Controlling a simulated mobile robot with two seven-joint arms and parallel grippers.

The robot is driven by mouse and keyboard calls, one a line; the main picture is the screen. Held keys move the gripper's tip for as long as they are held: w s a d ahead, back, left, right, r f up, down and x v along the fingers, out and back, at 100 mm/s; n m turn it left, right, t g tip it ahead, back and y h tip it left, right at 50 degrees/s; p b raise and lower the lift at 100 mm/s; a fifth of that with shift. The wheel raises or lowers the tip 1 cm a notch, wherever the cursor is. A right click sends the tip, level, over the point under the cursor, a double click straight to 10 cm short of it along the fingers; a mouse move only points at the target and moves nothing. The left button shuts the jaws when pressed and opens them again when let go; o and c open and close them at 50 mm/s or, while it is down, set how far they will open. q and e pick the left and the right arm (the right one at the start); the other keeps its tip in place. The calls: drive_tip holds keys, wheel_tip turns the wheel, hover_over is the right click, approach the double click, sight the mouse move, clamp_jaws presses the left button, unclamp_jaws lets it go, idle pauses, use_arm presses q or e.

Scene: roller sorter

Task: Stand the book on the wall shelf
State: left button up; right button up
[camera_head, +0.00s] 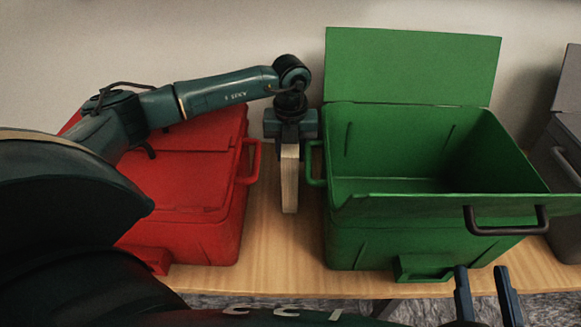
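My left gripper (290,138) reaches in from the left and points down between the red and green bins. It is shut on a pale, thin, upright slab (289,182), which looks like the book seen edge-on. Its cover is not visible, and I cannot tell whether its lower end touches the table. My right gripper (482,270) is at the bottom right, in front of the green bin; its two fingers are apart with nothing between them. No wall shelf is in view.
A red bin (190,190) with its lid closed stands at left on the wooden table (283,258). A green bin (345,235) with its lid open stands to the right and looks empty. A grey bin (566,150) is at the right edge. A pale wall is behind.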

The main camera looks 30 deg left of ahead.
use_arm(q)
clamp_jaws()
drive_tip(key=shift+r, duration=0.15)
